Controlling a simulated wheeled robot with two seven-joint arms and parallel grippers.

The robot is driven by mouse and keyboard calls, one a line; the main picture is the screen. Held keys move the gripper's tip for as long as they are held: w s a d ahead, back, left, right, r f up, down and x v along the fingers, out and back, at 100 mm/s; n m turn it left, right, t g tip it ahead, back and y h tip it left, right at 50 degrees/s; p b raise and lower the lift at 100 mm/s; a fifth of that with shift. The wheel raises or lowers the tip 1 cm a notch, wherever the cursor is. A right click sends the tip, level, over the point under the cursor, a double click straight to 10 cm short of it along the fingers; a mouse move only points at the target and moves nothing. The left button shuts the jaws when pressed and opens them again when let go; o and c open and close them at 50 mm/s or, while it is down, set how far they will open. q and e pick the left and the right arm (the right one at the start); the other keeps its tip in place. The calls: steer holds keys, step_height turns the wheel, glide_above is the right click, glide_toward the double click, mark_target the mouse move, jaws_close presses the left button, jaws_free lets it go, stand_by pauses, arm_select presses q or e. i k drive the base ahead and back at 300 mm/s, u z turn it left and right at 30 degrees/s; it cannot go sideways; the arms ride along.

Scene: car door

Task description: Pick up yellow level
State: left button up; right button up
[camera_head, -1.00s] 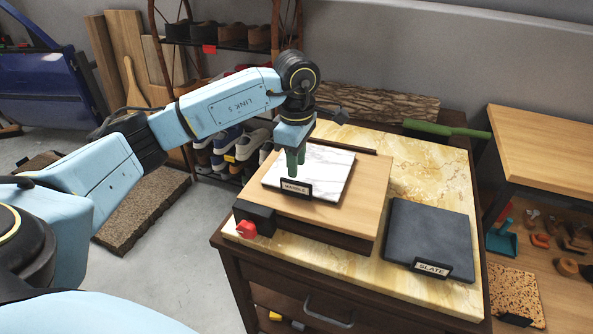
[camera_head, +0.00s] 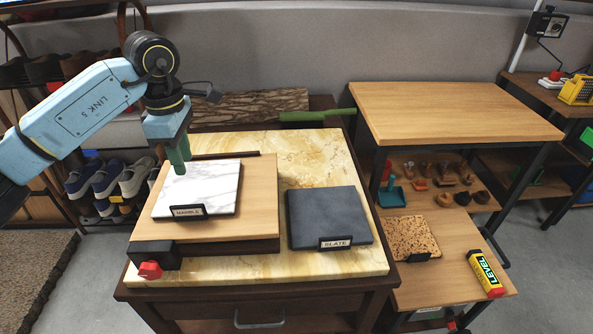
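The yellow level (camera_head: 485,273), with a red end and the word LEVEL on its side, lies at the lower right on the low wooden shelf. My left gripper (camera_head: 179,164) has green fingers that point down over the white marble slab, far to the left of the level. The fingers overlap in this view, so I cannot tell whether they are open or shut. I see nothing held in them. My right gripper is out of view.
The marble slab (camera_head: 198,188) lies on a wooden board, and a dark slate slab (camera_head: 328,216) lies beside it on the stone-topped table (camera_head: 290,263). A taller wooden table (camera_head: 450,112) stands at the right. A speckled slab (camera_head: 411,238) lies left of the level.

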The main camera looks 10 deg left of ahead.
mark_target(491, 284)
steer(key=z, duration=1.25)
